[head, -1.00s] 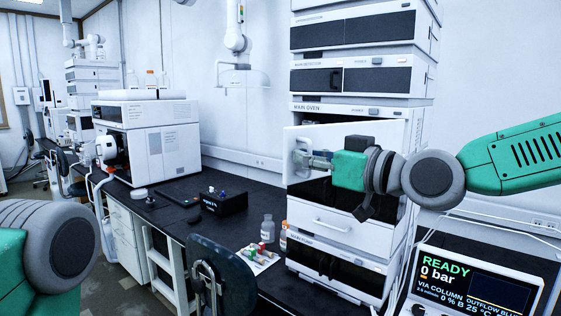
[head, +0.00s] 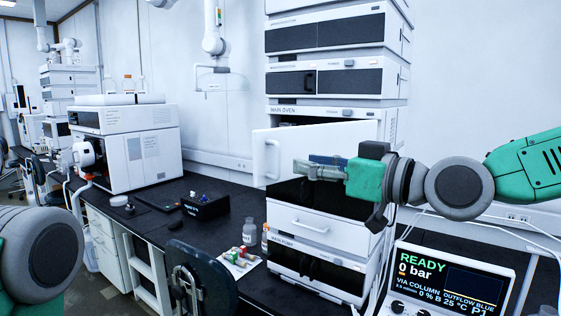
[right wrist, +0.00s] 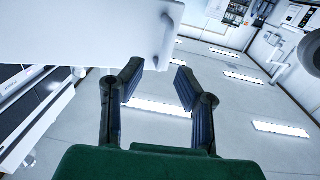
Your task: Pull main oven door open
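The main oven door (head: 300,145) is a white panel standing ajar at the front of the oven (head: 335,113) in the instrument stack. Its white bar handle (head: 272,158) is near the door's left edge. My right gripper (head: 300,168) is in front of the door, to the right of the handle and apart from it. In the right wrist view, my right gripper (right wrist: 158,66) has its fingers spread with nothing between them. The door (right wrist: 90,30) and handle (right wrist: 167,40) show beyond its fingertips. My left gripper is out of view; only part of that arm shows.
A drawer unit with a white handle (head: 310,226) sits below the oven. A display (head: 450,280) reading READY stands at lower right. Bottles (head: 248,233), a chair (head: 200,280) and a black box (head: 205,206) are left of the stack.

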